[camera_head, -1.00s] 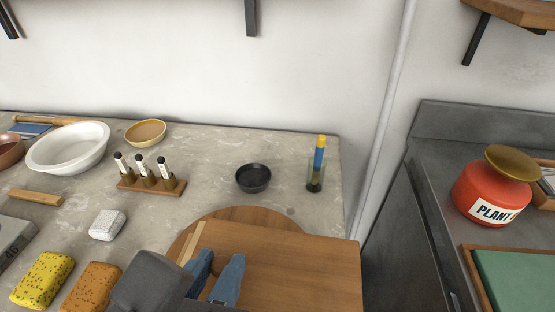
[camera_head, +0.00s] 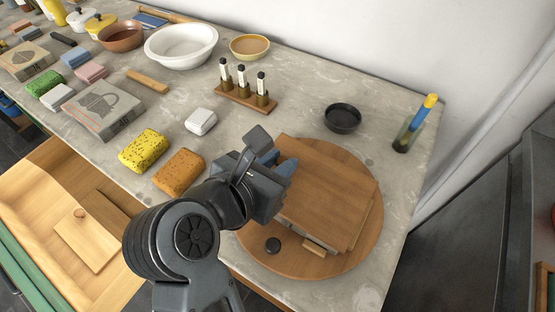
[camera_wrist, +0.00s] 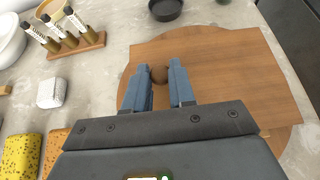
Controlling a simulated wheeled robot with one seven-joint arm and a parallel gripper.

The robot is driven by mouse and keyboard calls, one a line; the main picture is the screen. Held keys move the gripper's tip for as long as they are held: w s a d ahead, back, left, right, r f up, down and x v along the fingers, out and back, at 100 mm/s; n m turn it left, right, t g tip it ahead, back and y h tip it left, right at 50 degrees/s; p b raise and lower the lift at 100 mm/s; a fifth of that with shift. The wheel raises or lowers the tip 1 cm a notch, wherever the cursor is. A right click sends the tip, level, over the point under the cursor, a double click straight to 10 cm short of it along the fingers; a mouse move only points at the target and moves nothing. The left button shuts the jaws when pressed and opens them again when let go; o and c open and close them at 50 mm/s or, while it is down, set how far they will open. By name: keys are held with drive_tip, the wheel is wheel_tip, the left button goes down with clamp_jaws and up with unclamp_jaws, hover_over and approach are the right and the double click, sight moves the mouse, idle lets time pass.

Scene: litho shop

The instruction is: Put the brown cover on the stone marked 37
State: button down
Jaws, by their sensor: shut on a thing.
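The brown cover (camera_head: 325,193) is a flat wooden board with a small round knob. My gripper (camera_head: 287,170) is shut on that knob; in the wrist view the knob (camera_wrist: 159,74) sits between the blue fingers. The cover lies flat over the round wooden turntable (camera_head: 262,258), hiding much of it. A pale block edge (camera_head: 314,247) shows under the cover's front side; I cannot read its number or tell whether the cover rests on it.
A black dish (camera_head: 343,118) and a glass with a blue-yellow tool (camera_head: 412,132) stand behind the turntable. Yellow (camera_head: 144,150) and orange (camera_head: 180,172) sponges lie left of my arm. An open drawer (camera_head: 40,185) holding a knobbed wooden lid (camera_head: 88,240) juts out at lower left.

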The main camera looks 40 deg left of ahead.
drive_tip(key=c, duration=0.9)
unclamp_jaws()
drive_tip(key=shift+f, duration=0.1)
drive_tip(key=shift+c, duration=0.2)
drive_tip(key=shift+s, duration=0.15)
drive_tip(key=v, duration=1.2)
drive_tip(key=shift+b, duration=0.4)
drive_tip(key=shift+d, duration=0.1)
